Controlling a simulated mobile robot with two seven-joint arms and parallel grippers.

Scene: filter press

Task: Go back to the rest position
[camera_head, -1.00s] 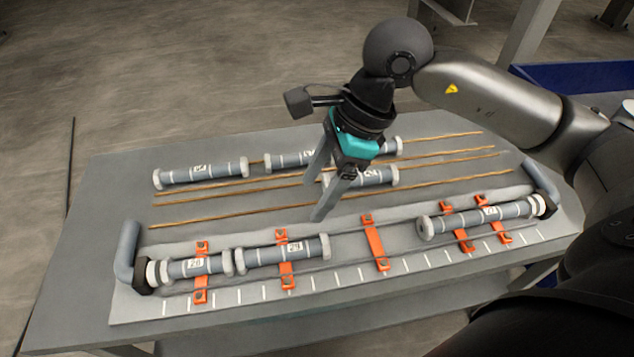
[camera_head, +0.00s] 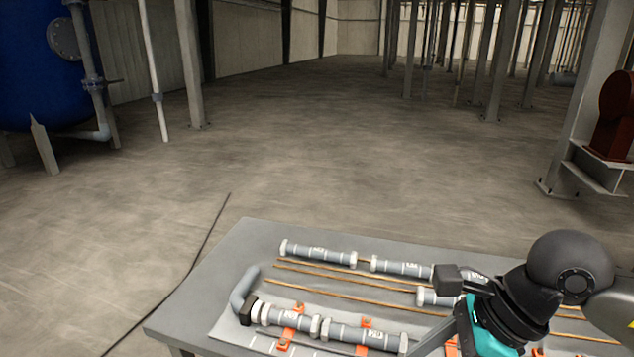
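My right gripper (camera_head: 438,336) reaches in from the lower right over the table, with its black wrist and teal body in view. One grey finger points down and left; the rest of the fingers is cut off by the bottom edge or hidden, so its opening does not show. Nothing is seen held in it. My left gripper is not in view.
The grey table (camera_head: 232,247) carries grey pipe pieces, including one at the back left (camera_head: 318,254) and one at the front (camera_head: 362,337), thin copper rods (camera_head: 350,299) and orange clamps (camera_head: 287,335). Open floor (camera_head: 300,140) lies beyond. A blue tank (camera_head: 35,70) stands far left.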

